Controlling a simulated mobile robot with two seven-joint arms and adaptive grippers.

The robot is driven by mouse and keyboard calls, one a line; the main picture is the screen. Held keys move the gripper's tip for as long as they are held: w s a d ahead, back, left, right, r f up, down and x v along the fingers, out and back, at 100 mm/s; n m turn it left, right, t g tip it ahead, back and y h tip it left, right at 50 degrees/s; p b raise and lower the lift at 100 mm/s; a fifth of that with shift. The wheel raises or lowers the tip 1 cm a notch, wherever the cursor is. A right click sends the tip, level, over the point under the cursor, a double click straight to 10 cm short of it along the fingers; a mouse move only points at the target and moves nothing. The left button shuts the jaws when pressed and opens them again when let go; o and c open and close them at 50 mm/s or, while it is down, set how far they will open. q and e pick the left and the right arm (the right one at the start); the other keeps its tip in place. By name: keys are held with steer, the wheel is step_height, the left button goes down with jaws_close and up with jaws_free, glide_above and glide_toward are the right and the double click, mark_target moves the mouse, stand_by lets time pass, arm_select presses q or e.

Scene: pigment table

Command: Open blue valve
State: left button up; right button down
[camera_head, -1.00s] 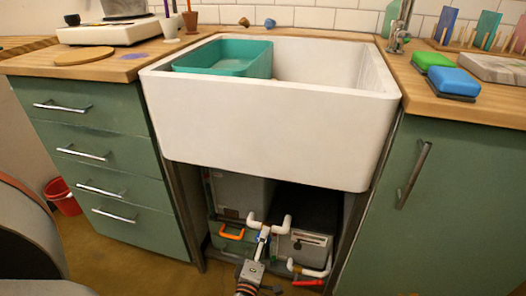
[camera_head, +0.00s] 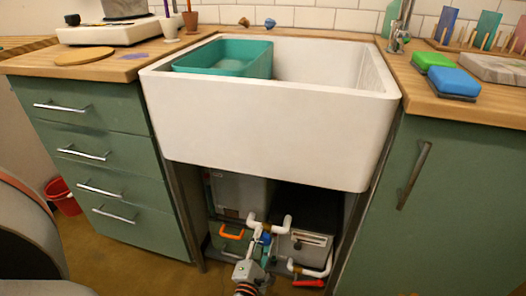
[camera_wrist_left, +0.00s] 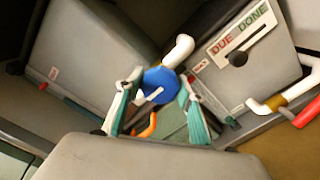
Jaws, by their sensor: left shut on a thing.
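The blue valve (camera_head: 266,239) is on the white pipework (camera_head: 284,224) under the sink. In the left wrist view its round blue handle (camera_wrist_left: 160,80) sits at the fingertips. My left gripper (camera_head: 257,250) reaches into the opening below the sink from the front. In the left wrist view my left gripper (camera_wrist_left: 158,100) has its teal-padded fingers on either side of the blue handle and is shut on it. The fingers and wrist hide part of the valve in the head view. My right gripper is not in view.
An orange handle (camera_head: 232,236) is left of the valve and a red handle (camera_head: 308,283) is at its lower right. A grey box with a "DUE DONE" label (camera_wrist_left: 240,33) stands close by. The sink (camera_head: 260,120) overhangs the opening between cabinets.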

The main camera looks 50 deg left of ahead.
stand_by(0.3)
arm_select(q)
steer(key=o, duration=1.1)
steer(key=shift+s, duration=0.1)
steer(key=v, duration=0.7)
steer(key=shift+s+d, duration=0.1)
